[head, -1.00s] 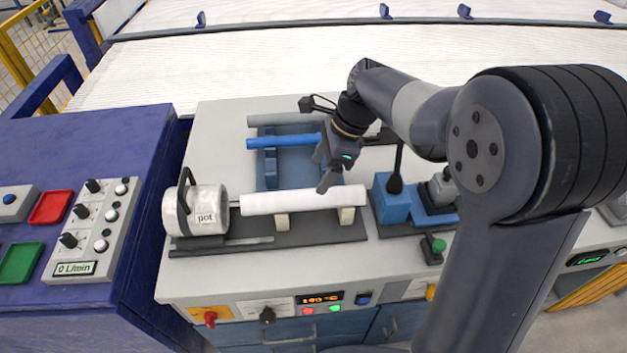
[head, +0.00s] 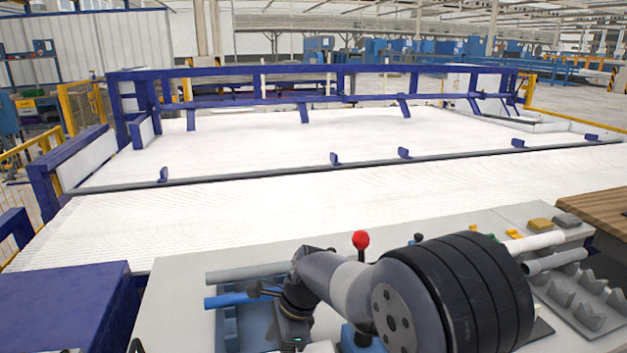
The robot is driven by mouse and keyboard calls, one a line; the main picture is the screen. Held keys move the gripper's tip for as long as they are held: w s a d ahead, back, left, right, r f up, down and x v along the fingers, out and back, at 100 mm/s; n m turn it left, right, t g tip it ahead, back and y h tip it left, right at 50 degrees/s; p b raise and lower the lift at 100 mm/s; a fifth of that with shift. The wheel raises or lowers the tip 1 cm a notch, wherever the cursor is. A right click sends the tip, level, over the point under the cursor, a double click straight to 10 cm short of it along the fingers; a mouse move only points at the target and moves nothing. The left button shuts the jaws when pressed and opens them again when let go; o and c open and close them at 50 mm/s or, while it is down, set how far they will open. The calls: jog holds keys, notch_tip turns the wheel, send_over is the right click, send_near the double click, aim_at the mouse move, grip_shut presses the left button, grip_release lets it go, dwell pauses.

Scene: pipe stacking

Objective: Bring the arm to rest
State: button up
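My arm reaches over the grey worktop (head: 170,315) from the lower right, bent, with its wrist pointing down. My gripper's upper body shows at the bottom of the view, but its fingers are cut off by the lower edge. Whether it is open or shut is hidden. A blue pipe (head: 226,300) and a grey pipe (head: 237,273) lie on a blue rack (head: 230,330) just left of my wrist. A small piece of a white pipe (head: 322,347) shows at the bottom edge.
A wide white table (head: 300,140) with blue rails lies beyond the worktop. A red knob (head: 361,240) stands behind my arm. At right are a grey notched rack (head: 580,300), pipes (head: 535,242) and a wooden board (head: 600,212). A blue cabinet (head: 70,300) is at left.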

jog(key=x, duration=0.3)
jog(key=shift+s+a+f, duration=0.1)
jog(key=shift+a+f, duration=0.05)
jog(key=shift+f, duration=0.2)
notch_tip(320, 180, up, 3)
jog(key=shift+a+r+p, duration=0.1)
jog(key=shift+p, duration=0.95)
jog(key=shift+r+p, duration=0.35)
jog(key=shift+r, duration=0.05)
jog(key=shift+r+p, duration=0.7)
jog(key=shift+p, duration=0.05)
